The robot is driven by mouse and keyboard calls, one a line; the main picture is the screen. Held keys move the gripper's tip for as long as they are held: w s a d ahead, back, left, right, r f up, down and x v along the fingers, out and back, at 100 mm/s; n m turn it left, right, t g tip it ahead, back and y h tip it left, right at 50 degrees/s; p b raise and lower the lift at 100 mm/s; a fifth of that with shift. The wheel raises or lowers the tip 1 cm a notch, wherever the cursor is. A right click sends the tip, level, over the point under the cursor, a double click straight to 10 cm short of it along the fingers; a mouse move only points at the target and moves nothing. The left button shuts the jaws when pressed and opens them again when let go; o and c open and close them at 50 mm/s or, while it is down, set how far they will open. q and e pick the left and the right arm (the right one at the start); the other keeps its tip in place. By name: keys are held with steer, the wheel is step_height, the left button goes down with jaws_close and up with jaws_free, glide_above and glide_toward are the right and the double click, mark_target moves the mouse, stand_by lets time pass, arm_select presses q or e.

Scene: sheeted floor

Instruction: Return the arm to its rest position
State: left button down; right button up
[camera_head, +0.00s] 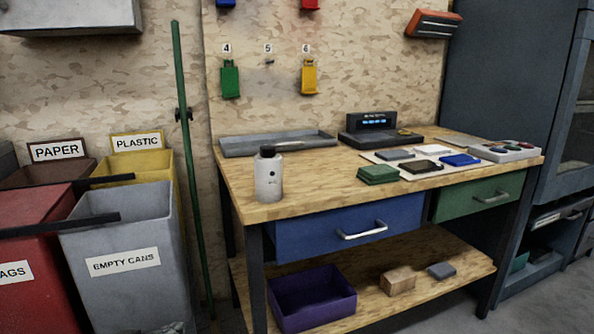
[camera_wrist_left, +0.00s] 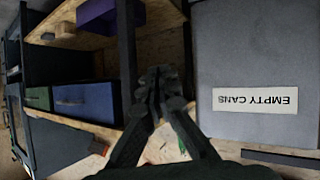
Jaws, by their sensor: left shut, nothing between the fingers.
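My left gripper (camera_wrist_left: 158,78) shows in the left wrist view, with its dark fingers together and nothing between them. That view is turned upside down. The gripper points toward the gap between the workbench and the grey bin labelled "EMPTY CANS" (camera_wrist_left: 260,45). I cannot make out my left gripper in the head view. My right gripper is not in view.
The workbench (camera_head: 330,187) stands at the right, with a white bottle (camera_head: 268,178) near its left corner. The grey bin (camera_head: 115,235) stands left, among other bins. A green pole (camera_head: 190,160) leans between. A purple crate (camera_head: 312,297) sits on the lower shelf.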

arm_select(q)
steer(key=s+f+m+g+y, duration=0.1)
steer(key=s+f+g, duration=0.1)
steer(key=s+f, duration=0.35)
steer(key=s+f+m+g+y, duration=0.1)
steer(key=s+f+g, duration=0.2)
steer(key=s, duration=0.6)
steer(key=s+a+f+g+p, duration=0.2)
steer(key=f+p, duration=0.1)
steer(key=f, duration=0.3)
steer(key=s+a+f+g+y+p, duration=0.1)
steer(key=s+a+f+g+p, duration=0.1)
steer(key=f, duration=0.4)
steer(key=shift+s+a+f+p, duration=0.2)
steer(key=shift+s+p, duration=0.15)
steer(key=shift+p, duration=0.2)
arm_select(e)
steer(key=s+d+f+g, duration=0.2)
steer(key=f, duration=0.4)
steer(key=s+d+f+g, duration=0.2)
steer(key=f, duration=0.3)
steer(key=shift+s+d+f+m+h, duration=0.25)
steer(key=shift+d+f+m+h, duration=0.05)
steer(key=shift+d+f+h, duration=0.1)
